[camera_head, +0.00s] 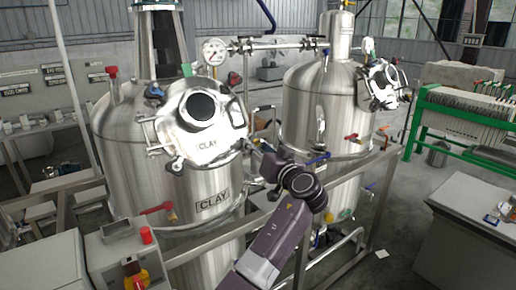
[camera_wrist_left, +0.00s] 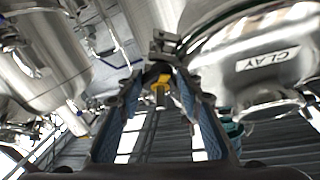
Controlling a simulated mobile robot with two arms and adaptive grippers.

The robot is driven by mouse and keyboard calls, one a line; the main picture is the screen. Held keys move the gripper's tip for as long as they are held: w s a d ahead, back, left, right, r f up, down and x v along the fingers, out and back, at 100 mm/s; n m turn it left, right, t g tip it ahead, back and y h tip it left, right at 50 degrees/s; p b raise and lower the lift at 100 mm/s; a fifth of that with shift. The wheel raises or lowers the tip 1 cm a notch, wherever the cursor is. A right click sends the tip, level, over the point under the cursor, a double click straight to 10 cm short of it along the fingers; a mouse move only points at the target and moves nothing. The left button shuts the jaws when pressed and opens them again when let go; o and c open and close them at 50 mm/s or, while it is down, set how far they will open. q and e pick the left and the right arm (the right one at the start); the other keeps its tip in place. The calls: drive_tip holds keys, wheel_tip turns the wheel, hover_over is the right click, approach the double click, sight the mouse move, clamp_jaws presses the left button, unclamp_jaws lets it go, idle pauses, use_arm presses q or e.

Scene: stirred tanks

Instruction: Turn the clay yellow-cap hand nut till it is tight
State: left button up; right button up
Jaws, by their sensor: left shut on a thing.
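The steel tank marked CLAY (camera_head: 160,182) stands at the left of the head view, with its tilted round lid (camera_head: 225,122) facing me. The lid, with its CLAY label, also shows at the upper right of the wrist view (camera_wrist_left: 285,48). My left gripper (camera_head: 256,149) is at the lower right edge of the lid. In the wrist view its two fingers (camera_wrist_left: 160,82) are closed around the clay yellow-cap hand nut (camera_wrist_left: 160,88), whose yellow part shows between the fingertips. The nut is hidden in the head view. My right gripper is not in view.
A second steel tank (camera_head: 318,105) with its own lid (camera_head: 384,84) stands to the right. A steel rail (camera_head: 365,175) runs in front of the tanks. A control box (camera_head: 125,262) with a red button is at the lower left. A pressure gauge (camera_head: 214,51) stands behind the lid.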

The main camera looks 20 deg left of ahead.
use_arm(q)
drive_tip(key=m+h, duration=0.1)
drive_tip(key=m, duration=0.1)
drive_tip(key=m+t+h, duration=0.1)
drive_tip(key=m+h, duration=0.1)
drive_tip(key=m, duration=0.1)
drive_tip(key=shift+s+a+r, duration=0.15)
drive_tip(key=shift+a, duration=0.05)
drive_tip(key=m+h, duration=0.1)
drive_tip(key=m, duration=0.2)
drive_tip(key=m+h, duration=0.2)
drive_tip(key=shift+a+r+m+p, duration=0.2)
drive_tip(key=shift+m+p, duration=0.1)
drive_tip(key=shift+m, duration=0.1)
drive_tip(key=m+g+h, duration=0.1)
drive_tip(key=m, duration=0.1)
drive_tip(key=m+h, duration=0.1)
drive_tip(key=m, duration=0.1)
drive_tip(key=shift+a+r+m+g, duration=0.1)
drive_tip(key=shift+r+m+g, duration=0.1)
drive_tip(key=shift+m+g, duration=0.2)
drive_tip(key=m+g+h, duration=0.1)
drive_tip(key=m+g, duration=0.1)
drive_tip(key=m, duration=0.2)
drive_tip(key=shift+r, duration=0.1)
drive_tip(key=o, duration=1.2)
drive_tip(key=shift+c, duration=0.2)
